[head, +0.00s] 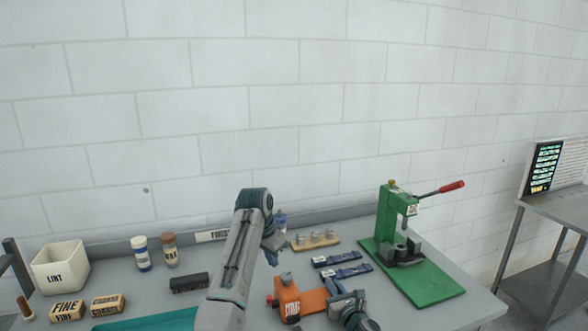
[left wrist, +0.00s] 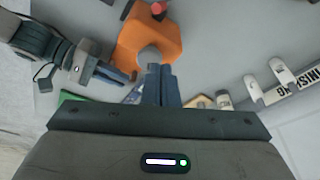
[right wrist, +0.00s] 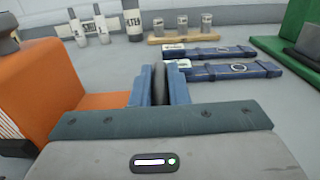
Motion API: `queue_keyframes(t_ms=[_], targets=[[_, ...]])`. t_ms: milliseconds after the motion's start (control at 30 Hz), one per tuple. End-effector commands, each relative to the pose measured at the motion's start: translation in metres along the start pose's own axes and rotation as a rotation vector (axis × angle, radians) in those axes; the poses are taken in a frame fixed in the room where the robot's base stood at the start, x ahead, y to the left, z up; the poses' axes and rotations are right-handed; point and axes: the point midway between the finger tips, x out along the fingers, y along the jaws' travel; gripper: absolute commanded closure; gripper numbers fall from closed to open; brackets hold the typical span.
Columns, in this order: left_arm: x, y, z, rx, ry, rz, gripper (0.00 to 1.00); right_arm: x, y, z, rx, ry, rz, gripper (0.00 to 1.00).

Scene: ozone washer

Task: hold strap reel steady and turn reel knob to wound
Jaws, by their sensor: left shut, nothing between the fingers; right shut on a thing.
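The strap reel (head: 303,301) is an orange block on the bench with a pale label on its front. A grey knob (head: 287,277) sits on its top, and the knob also shows in the left wrist view (left wrist: 150,56). My left gripper (head: 273,258) is shut and empty, pointing down close above the knob; I cannot tell if it touches. My right gripper (right wrist: 160,75) is at the reel's right side, shut on a dark rounded part between its blue fingers. The join of that part to the reel is hidden.
Two blue straps (head: 341,265) and a wooden rack of small cylinders (head: 315,240) lie behind. A green press (head: 405,240) stands right. Left are two bottles (head: 141,254), a black block (head: 189,283), FINE and COARSE blocks, and a LINT bin (head: 60,267).

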Motion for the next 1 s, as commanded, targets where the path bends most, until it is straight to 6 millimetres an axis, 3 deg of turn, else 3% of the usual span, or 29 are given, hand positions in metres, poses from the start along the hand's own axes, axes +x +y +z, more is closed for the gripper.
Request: queue_keyframes(t_ms=[167, 333, 467, 1000], targets=[[0.0, 0.002, -0.001, 0.001, 0.0, 0.001, 1.0, 0.0, 0.0, -0.001, 0.0, 0.001, 0.0, 1.0], [-0.006, 0.025, -0.005, 0.002, 0.002, 0.002, 1.0, 0.0, 0.0, -0.001, 0.0, 0.001, 0.0, 1.0], [-0.004, 0.03, -0.004, -0.001, -0.001, 0.001, 1.0, 0.0, 0.0, -0.001, -0.001, 0.001, 0.0, 1.0], [0.052, 0.03, 0.01, 0.0, -0.001, 0.0, 1.0, 0.0, 0.0, 0.0, 0.0, 0.001, 0.0, 1.0]])
